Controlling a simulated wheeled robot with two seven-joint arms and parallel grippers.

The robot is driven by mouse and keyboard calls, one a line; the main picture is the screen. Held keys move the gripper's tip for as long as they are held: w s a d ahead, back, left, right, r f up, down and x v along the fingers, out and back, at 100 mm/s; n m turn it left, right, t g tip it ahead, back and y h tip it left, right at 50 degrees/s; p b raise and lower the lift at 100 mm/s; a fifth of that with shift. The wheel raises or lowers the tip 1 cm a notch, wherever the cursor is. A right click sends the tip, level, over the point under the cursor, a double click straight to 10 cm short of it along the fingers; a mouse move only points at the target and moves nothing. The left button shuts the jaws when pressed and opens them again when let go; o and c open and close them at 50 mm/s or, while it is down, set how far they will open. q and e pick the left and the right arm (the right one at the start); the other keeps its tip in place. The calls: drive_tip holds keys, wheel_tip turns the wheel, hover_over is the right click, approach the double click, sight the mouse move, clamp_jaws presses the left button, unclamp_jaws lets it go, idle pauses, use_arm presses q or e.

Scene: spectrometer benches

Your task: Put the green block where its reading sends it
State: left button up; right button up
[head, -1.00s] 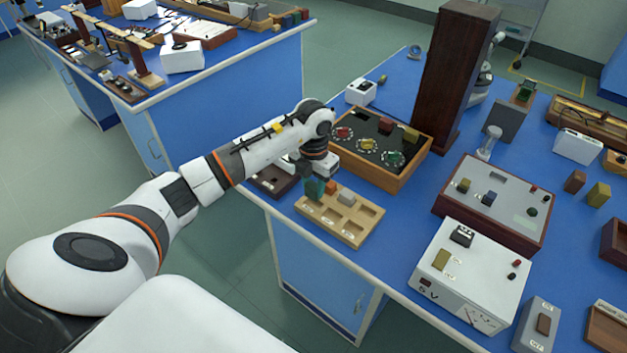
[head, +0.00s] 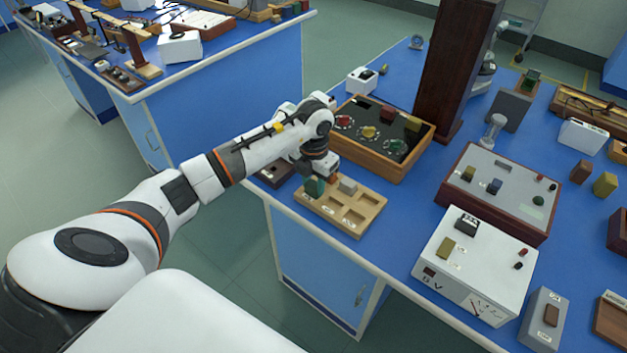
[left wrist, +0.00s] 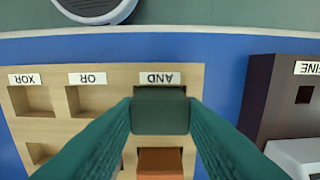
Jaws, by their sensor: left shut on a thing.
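My left gripper (head: 315,184) is shut on the green block (left wrist: 160,112), which shows dark green between my teal fingers in the left wrist view. It is at the AND compartment of the light wooden sorting tray (left wrist: 112,78). The block covers most of that compartment, so I cannot tell whether it is above it or partly inside. The tray also shows in the head view (head: 358,233). In the wrist view, the OR and XOR compartments beside it look empty. An orange block (left wrist: 160,162) sits in the compartment adjoining AND. My right gripper is not in view.
A grey block (head: 348,186) sits in the tray. Behind is a wooden case with coloured dials (head: 408,160). A dark box (left wrist: 262,95) stands close beside the tray. A white meter box (head: 490,262) and a tall dark column (head: 455,75) stand to the right.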

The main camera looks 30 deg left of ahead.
use_arm(q)
drive_tip(key=o, duration=1.1)
drive_tip(key=shift+c, duration=0.2)
wheel_tip(320, 180, up, 12)
drive_tip(key=b, duration=0.1)
